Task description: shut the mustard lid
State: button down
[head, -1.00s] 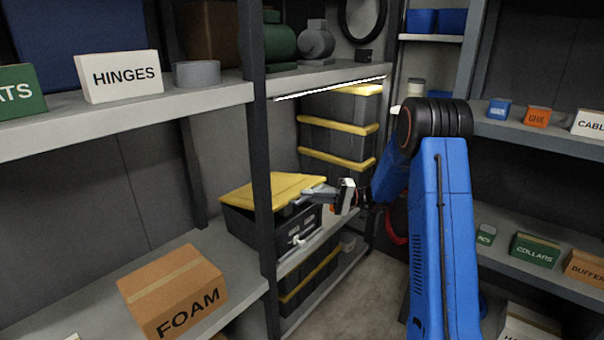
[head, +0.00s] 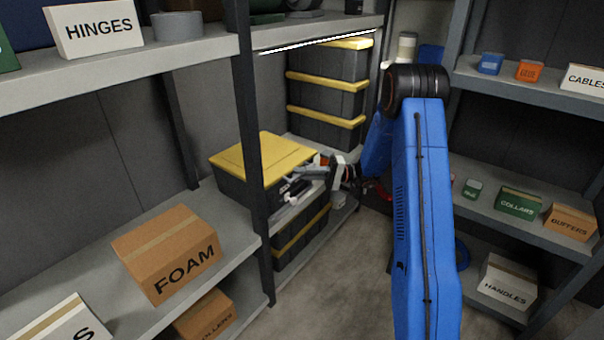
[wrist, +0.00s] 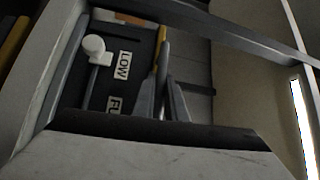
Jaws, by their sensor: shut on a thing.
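The mustard lid (head: 286,152) lies over the top of a dark box (head: 229,187) on the middle shelf, partly hidden by a dark post. It looks nearly flat; I cannot tell whether its front edge is fully down. My gripper (head: 306,171) is at the lid's front right edge. In the wrist view, my gripper (wrist: 165,72) has its fingers close together around a thin mustard edge (wrist: 160,48), which appears to be the lid's. The box front (wrist: 128,47) there carries labels, LOW and one partly hidden, and a white knob on a rod (wrist: 94,46).
The dark post (head: 252,130) stands in front of the lid. A lit shelf (head: 330,35) is above. Stacked mustard-lidded boxes (head: 325,100) stand behind. A FOAM carton (head: 170,255) sits at left. The floor (head: 335,270) is clear.

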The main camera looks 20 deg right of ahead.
jog(key=c, duration=2.1)
grip_release()
jog(key=shift+f, duration=0.4)
jog(key=shift+r, duration=0.15)
jog(key=shift+d, duration=0.1)
jog(key=d, duration=0.4)
jog(key=s+d+f, duration=0.1)
jog(key=d, duration=0.6)
jog(key=shift+s+d+f, duration=0.15)
jog(key=shift+s+d, duration=0.15)
jog(key=shift+s, duration=0.1)
